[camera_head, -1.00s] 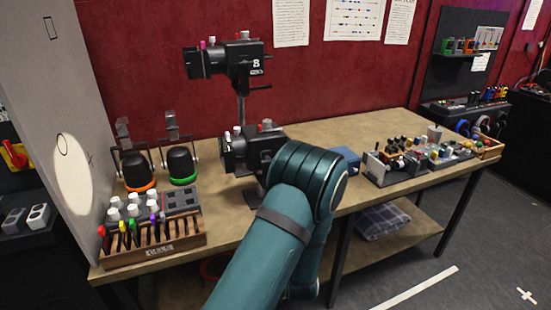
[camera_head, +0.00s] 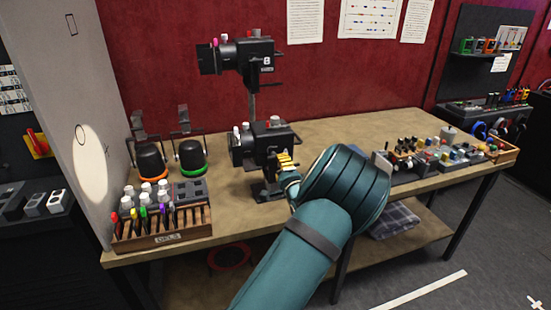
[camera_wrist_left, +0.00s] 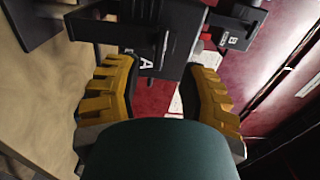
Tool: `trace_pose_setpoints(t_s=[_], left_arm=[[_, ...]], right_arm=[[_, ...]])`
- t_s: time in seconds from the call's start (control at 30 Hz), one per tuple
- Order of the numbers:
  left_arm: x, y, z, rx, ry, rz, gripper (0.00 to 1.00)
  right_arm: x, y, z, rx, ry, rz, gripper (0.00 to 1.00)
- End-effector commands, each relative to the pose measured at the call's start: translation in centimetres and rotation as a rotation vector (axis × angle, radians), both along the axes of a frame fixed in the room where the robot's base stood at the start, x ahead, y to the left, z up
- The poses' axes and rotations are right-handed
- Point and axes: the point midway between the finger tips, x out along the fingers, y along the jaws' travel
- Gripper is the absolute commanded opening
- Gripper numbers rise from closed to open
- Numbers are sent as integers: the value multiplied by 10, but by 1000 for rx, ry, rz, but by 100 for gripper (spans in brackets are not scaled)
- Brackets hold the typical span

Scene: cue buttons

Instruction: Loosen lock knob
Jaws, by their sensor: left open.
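A black device (camera_head: 255,145) stands on the bench with white and red knobs on top. A like device (camera_head: 242,60) marked B is held above it on a post. I cannot tell which part is the lock knob. My left gripper (camera_head: 287,163), with yellow fingers, is at the right side of the lower device, partly hidden by my arm. In the left wrist view the gripper (camera_wrist_left: 163,75) is open, its fingers spread before a dark body marked A (camera_wrist_left: 145,64). Nothing shows held between them. My right gripper is out of view.
Two black domed lamps (camera_head: 150,160) and a wooden rack (camera_head: 170,238) of pens stand at the left, by a grey panel (camera_head: 75,90). Several small parts (camera_head: 420,155) sit at the bench's right. The bench top (camera_head: 345,128) behind my arm is clear.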

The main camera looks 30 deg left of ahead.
Motion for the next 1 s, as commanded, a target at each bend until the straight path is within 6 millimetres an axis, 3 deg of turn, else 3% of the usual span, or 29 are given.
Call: trace_pose_setpoints(t_s=[0.3,0.77,0.8,0.9,1.0], left_arm=[[33,39,-1,0,0,0,41],[41,48,0,-2,1,-1,41],[41,48,0,-2,1,-1,37],[41,48,0,-1,1,-1,2],[41,48,0,-1,1,-1,0]], right_arm=[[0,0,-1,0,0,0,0],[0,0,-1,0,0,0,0],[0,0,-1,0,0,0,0],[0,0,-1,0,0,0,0],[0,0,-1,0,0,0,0]])
